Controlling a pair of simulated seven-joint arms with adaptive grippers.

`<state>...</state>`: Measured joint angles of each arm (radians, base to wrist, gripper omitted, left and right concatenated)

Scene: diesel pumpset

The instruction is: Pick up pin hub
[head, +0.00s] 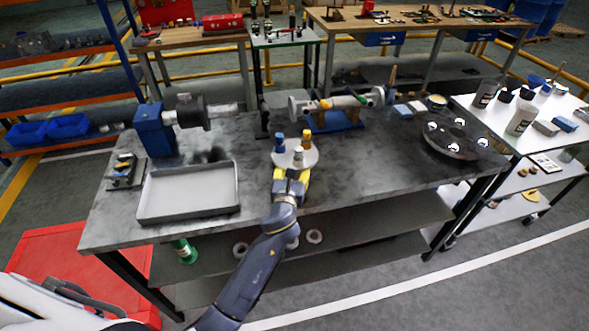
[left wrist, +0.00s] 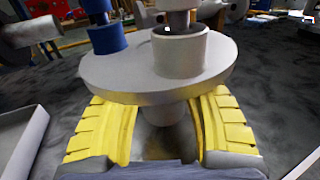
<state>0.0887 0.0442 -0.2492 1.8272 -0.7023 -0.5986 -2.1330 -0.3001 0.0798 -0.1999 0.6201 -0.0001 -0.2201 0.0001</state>
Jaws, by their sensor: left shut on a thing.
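The pin hub (head: 311,158) is a light grey disc with a raised grey collar in its middle and a blue pin and a yellow pin standing on it. My left gripper (head: 291,174) reaches its near side over the workbench. In the left wrist view the grey disc (left wrist: 120,82) lies above the yellow fingers (left wrist: 163,130), with a grey stem below it between them. The gripper is shut on it. The blue pin (left wrist: 107,38) shows at left there. I cannot tell whether the hub touches the bench. My right gripper is not in view.
An empty grey tray (head: 190,192) lies left on the dark workbench (head: 375,168). A blue machine block with a shaft (head: 155,132) stands behind it. A shaft assembly (head: 338,103) sits behind the hub. A round dark plate (head: 455,146) lies at right. The bench right of the hub is bare.

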